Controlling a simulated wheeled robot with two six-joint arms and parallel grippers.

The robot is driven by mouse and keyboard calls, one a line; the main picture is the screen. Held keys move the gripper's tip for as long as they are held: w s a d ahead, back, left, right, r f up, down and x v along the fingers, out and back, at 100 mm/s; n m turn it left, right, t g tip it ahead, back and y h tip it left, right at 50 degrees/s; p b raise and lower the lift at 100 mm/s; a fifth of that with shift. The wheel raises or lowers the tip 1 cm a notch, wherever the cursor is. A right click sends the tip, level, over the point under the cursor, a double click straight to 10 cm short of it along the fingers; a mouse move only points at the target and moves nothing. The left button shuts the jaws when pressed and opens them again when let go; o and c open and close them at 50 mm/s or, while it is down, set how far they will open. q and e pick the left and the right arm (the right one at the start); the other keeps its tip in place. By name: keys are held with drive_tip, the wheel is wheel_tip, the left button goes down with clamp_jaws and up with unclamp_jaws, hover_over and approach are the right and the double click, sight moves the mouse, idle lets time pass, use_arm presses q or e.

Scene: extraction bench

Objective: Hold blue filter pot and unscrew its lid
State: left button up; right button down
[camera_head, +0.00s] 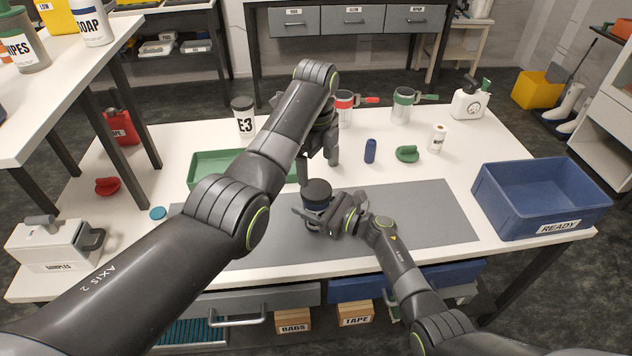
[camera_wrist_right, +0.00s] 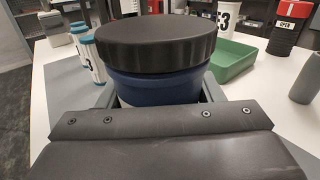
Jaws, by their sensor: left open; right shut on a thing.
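The blue filter pot (camera_head: 316,207) stands upright on the grey mat (camera_head: 420,215), with its wide black lid (camera_head: 317,188) on top. In the right wrist view the ribbed lid (camera_wrist_right: 155,40) sits over the blue body (camera_wrist_right: 155,88). My right gripper (camera_head: 322,215) is shut on the pot's body, below the lid, from the front right. My left gripper (camera_head: 319,168) is open, fingers pointing down, just behind and above the lid. It looks empty, and I cannot tell its exact gap to the lid. My left arm hides part of the table behind it.
A green tray (camera_head: 205,170) lies behind my left arm. A white E3 container (camera_head: 244,122), red-banded pot (camera_head: 344,108) and green-banded pot (camera_head: 402,108) stand at the back. A small blue bottle (camera_head: 370,151) is right of my left gripper. A blue READY crate (camera_head: 530,205) is at the right.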

sight(316, 188)
use_arm(q)
drive_tip(key=n, duration=0.4)
drive_tip(key=shift+n, duration=0.3)
drive_tip(key=n, duration=0.4)
drive_tip(key=shift+n, duration=0.4)
drive_tip(key=n, duration=0.7)
drive_tip(key=shift+f, duration=4.05)
drive_tip(key=shift+c, duration=0.2)
drive_tip(key=c, duration=0.9)
drive_tip(key=n, duration=0.3)
drive_tip(key=shift+c, duration=0.3)
